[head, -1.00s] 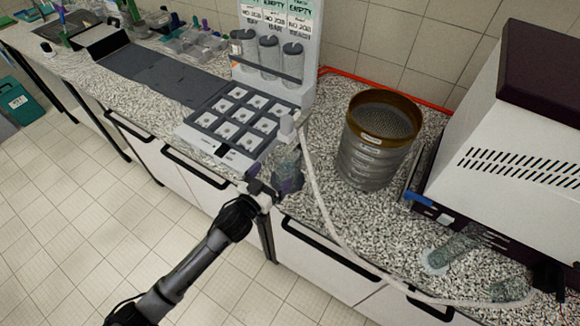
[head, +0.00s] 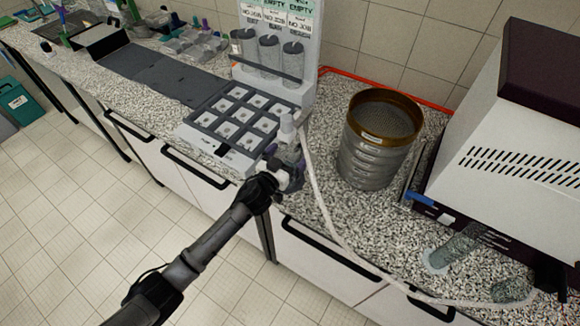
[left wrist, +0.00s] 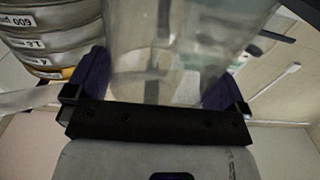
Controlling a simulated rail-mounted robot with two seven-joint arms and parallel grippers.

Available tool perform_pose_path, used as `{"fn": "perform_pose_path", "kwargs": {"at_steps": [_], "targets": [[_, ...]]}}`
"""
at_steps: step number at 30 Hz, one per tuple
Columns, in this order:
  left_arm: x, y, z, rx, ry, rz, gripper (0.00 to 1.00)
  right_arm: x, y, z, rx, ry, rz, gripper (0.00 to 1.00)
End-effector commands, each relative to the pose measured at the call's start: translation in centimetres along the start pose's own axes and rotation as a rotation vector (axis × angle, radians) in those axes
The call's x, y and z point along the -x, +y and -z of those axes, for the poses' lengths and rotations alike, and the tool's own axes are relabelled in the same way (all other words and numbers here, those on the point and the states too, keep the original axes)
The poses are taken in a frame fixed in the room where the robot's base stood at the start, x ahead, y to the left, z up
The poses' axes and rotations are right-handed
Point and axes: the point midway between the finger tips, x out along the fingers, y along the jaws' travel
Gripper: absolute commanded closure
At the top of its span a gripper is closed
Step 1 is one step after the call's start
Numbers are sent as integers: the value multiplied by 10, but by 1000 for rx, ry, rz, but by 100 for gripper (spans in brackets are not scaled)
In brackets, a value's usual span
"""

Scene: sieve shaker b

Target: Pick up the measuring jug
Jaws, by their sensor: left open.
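The measuring jug, a clear see-through vessel (left wrist: 165,45), fills the upper middle of the left wrist view. My left gripper (left wrist: 156,84) has its two purple fingers open, one on each side of the jug. I cannot tell whether either finger touches it. In the head view, my left gripper (head: 284,170) is at the bench's front edge, just right of the grey compartment tray, and hides most of the jug. My right gripper is not in view.
A stack of sieves (head: 372,162) stands right of the gripper; a pale hose (head: 318,192) runs between them. The compartment tray (head: 213,143) is close on the left. A white machine (head: 515,120) and clear glassware (head: 455,250) are at right.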

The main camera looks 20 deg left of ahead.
Motion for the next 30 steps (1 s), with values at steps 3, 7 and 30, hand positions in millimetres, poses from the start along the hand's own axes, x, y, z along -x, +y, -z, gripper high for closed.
{"fn": "perform_pose_path", "kwargs": {"at_steps": [3,7,30], "targets": [[0,0,0,0,0,0,0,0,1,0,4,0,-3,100],[0,0,0,0,0,0,8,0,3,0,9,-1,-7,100],[0,0,1,0,1,1,71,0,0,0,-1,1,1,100]]}}
